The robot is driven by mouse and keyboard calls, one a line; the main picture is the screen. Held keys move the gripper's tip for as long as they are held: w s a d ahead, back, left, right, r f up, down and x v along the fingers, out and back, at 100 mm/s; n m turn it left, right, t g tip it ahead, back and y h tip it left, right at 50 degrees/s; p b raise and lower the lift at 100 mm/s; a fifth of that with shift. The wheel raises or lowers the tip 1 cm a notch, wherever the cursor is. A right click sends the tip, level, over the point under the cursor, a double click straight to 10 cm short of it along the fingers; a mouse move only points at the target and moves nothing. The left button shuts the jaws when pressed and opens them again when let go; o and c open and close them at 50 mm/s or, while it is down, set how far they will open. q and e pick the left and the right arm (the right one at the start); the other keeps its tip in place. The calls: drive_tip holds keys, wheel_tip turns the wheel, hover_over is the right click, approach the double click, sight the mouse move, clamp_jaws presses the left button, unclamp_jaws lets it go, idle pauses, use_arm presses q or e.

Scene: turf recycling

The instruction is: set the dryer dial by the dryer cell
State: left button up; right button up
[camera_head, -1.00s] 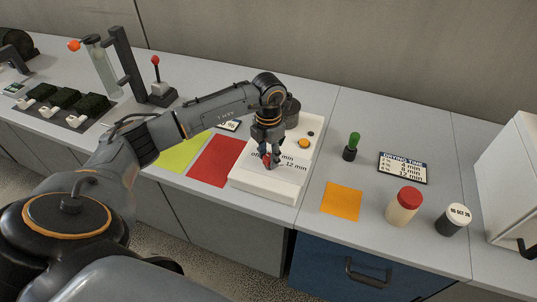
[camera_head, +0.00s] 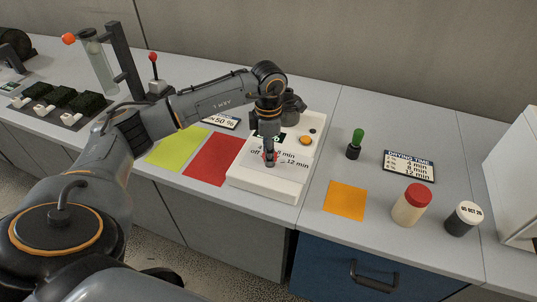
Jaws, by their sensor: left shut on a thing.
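The dryer unit (camera_head: 262,186) is a white box on the counter with printed marks "off", "min" and "12 min" on its top. An orange button (camera_head: 306,140) and a small dark display show on its upper part. My left gripper (camera_head: 269,160) points down over the dial and is shut on it. A drying time card (camera_head: 407,166) lies to the right, with "4 min" and "12 min" lines readable. My right gripper is not in view.
A green-handled stamp (camera_head: 356,143), a red-lidded jar (camera_head: 411,205), a black jar with a white lid (camera_head: 464,218) and an orange sheet (camera_head: 346,201) are on the right. Red (camera_head: 214,159) and yellow-green (camera_head: 178,148) sheets lie left of the dryer. A red-knobbed lever (camera_head: 154,75) stands behind my arm.

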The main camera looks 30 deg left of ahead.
use_arm(q)
drive_tip(key=shift+m, duration=0.5)
drive_tip(key=o, duration=1.2)
wheel_tip(320, 180, up, 12)
drive_tip(key=shift+r, duration=0.1)
